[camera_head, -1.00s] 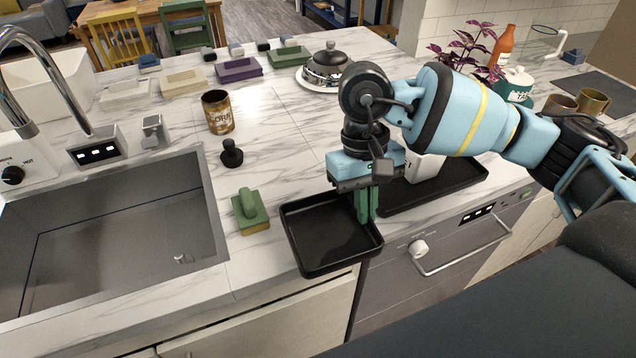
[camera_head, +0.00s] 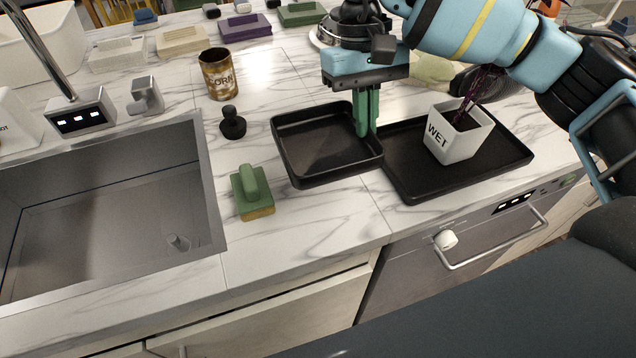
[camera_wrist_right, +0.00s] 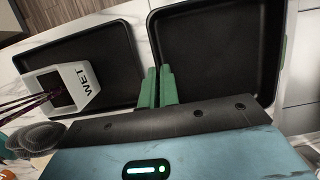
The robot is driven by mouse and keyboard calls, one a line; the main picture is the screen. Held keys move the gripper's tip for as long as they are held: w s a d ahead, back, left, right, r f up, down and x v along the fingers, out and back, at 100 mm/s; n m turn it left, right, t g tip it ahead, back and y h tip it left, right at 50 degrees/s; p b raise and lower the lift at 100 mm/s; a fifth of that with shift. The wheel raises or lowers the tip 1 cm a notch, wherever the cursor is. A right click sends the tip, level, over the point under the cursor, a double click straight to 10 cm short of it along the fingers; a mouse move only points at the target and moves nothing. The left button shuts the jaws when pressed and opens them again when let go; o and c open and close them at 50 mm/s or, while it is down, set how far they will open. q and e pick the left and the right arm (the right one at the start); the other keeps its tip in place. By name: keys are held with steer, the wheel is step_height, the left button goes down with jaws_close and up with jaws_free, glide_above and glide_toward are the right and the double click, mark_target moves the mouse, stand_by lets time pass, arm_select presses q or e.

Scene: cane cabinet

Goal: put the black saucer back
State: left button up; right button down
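The black saucer (camera_head: 318,142) looks like a shallow, square, empty tray with raised walls. It is over the counter, left of the larger black tray, and level; I cannot tell if it rests fully on the marble. My right gripper (camera_head: 366,130) points down with its green fingers close together, pinching the saucer's right wall. The right wrist view shows the saucer (camera_wrist_right: 215,45) and the fingers (camera_wrist_right: 158,75) on either side of its rim. My left gripper is not in view.
A larger black tray (camera_head: 410,175) with a white "WET" plant pot (camera_head: 458,138) stands to the right. A green-handled sponge (camera_head: 252,192), a black stopper (camera_head: 232,122) and a can (camera_head: 219,74) stand left, by the sink (camera_head: 110,220). Bare marble lies in front.

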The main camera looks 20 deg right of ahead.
mark_target(359, 141)
steer(key=shift+w+a+r, duration=0.1)
steer(key=shift+w+r, duration=0.1)
steer(key=shift+w, duration=0.05)
steer(key=shift+w+r, duration=0.1)
steer(key=shift+r, duration=0.1)
step_height(359, 141, down, 6)
steer(key=shift+f+b, duration=0.1)
steer(key=shift+b, duration=0.3)
steer(key=shift+f, duration=0.35)
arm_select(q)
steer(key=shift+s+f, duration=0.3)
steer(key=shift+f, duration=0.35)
arm_select(e)
steer(key=shift+f, duration=1.55)
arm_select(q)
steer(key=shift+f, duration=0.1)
arm_select(e)
steer(key=shift+f, duration=0.1)
steer(key=shift+f+b, duration=0.15)
steer(key=shift+b, duration=0.15)
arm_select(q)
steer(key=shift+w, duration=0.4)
arm_select(e)
steer(key=c, duration=1.6)
jaws_free()
steer(key=shift+c, duration=0.2)
steer(key=shift+r, duration=0.2)
